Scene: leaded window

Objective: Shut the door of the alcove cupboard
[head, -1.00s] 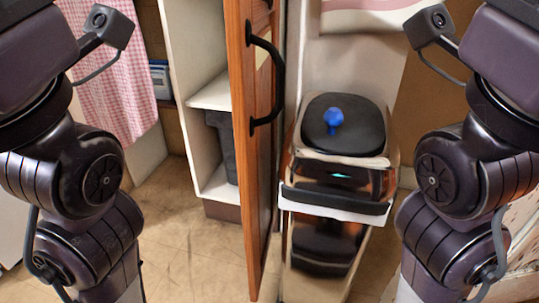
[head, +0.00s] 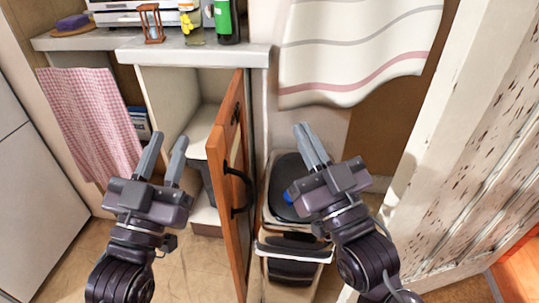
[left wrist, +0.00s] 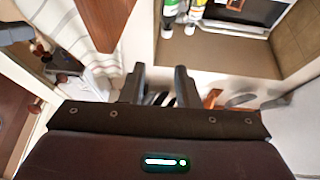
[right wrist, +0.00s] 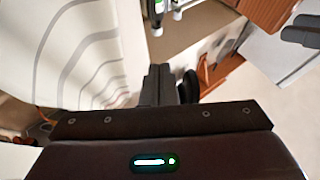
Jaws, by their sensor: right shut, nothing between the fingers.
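The alcove cupboard door (head: 226,205), orange-brown wood, stands open in the head view, swung out toward me and seen nearly edge-on. Its black bar handle (head: 247,192) is on the face turned right. The cupboard's pale interior (head: 203,122) shows left of the door. My left gripper (head: 168,138) is open and empty, left of the door and in front of the opening; its spread fingers show in the left wrist view (left wrist: 159,75). My right gripper (head: 304,130) is shut and empty, right of the door and apart from it; its closed fingers show in the right wrist view (right wrist: 157,72).
A bin with a dark lid (head: 284,170) stands right of the door, partly behind my right gripper. The counter (head: 200,54) above holds an hourglass (head: 151,22) and bottles. A pink checked cloth (head: 88,120) hangs left; a striped curtain (head: 355,50) hangs right.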

